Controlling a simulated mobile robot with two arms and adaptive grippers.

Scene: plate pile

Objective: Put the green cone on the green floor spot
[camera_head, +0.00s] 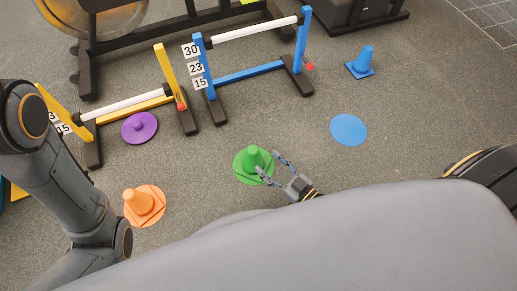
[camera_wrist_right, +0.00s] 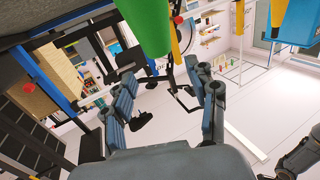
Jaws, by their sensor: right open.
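The green cone (camera_head: 252,157) stands upright on the green floor spot (camera_head: 246,181) in the head view. My right gripper (camera_head: 268,163) is open at the cone's right side, with its fingertips over the spot's right part. I cannot tell whether a finger touches the cone. In the right wrist view the green cone (camera_wrist_right: 146,25) shows at the top, beyond the spread fingers (camera_wrist_right: 165,92) and not between them. My left arm comes in at the left, but its gripper is not in view.
The blue cone (camera_head: 363,62) stands apart from the bare blue spot (camera_head: 348,129). A yellow hurdle (camera_head: 162,70) and a blue hurdle (camera_head: 250,73) stand behind.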

